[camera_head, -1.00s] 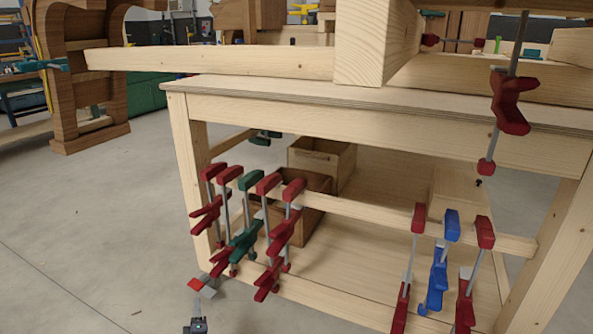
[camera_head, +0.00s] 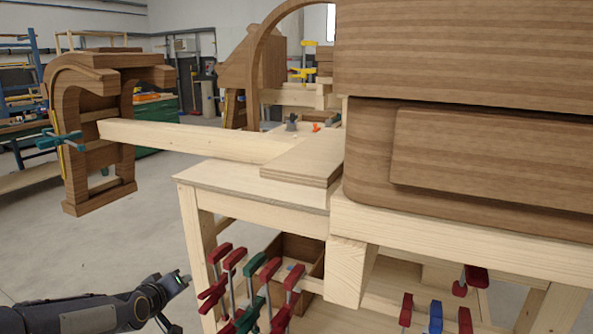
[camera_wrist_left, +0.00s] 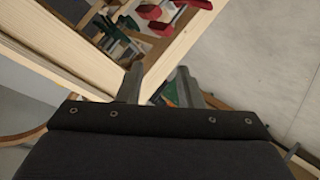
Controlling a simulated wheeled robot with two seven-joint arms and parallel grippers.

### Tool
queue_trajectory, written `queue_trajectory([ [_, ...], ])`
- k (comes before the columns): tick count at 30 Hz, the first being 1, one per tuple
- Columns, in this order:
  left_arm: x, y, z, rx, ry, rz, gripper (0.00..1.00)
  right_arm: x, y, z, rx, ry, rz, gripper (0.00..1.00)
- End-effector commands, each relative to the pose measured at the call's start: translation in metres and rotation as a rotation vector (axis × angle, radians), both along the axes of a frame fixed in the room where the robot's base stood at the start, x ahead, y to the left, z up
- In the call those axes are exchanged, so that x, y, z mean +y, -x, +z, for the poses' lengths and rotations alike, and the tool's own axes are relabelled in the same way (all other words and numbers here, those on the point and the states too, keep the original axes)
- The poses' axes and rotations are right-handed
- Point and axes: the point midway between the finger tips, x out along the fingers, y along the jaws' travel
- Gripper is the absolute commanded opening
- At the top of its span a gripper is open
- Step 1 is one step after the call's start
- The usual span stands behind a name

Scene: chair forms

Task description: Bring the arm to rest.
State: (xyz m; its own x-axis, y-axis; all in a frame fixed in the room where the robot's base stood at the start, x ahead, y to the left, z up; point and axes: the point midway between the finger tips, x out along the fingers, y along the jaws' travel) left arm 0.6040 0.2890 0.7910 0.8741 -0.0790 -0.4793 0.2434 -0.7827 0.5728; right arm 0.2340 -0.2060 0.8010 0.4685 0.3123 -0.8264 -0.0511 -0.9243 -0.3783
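My left arm comes in from the lower left in the head view. Its gripper (camera_head: 178,288) is beside the left front leg of the wooden workbench (camera_head: 205,235), left of the hanging clamps. In the left wrist view the two grey fingers (camera_wrist_left: 158,88) stand apart with a gap between them. Nothing is seen held there; clamps and bench timber show beyond. My right gripper is in neither view.
A large brown wooden form (camera_head: 480,55) fills the upper right. A wooden chair form (camera_head: 85,150) stands at left. Grey floor (camera_head: 60,260) is open left of the bench.

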Motion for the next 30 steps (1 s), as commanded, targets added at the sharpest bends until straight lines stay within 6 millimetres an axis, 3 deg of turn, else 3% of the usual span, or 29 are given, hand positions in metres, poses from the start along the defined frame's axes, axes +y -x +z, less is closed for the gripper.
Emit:
queue_trajectory([
  [1, -0.004, 0.027, 0.052, 0.031, -0.032, -0.025, 0.33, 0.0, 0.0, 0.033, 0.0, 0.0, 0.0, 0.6],
  [6, -0.02, 0.126, 0.13, 0.179, -0.107, -0.124, 0.33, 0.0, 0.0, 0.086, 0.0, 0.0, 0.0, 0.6],
  [12, -0.047, 0.25, 0.189, 0.329, -0.145, -0.27, 0.33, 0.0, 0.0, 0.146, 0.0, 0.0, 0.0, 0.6],
  [16, -0.065, 0.315, 0.203, 0.398, -0.147, -0.367, 0.33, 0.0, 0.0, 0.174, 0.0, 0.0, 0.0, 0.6],
  [21, -0.08, 0.361, 0.204, 0.446, -0.143, -0.453, 0.33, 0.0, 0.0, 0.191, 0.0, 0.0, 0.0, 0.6],
  [30, -0.083, 0.369, 0.202, 0.455, -0.142, -0.47, 0.33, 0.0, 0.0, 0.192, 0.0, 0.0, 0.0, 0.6],
])
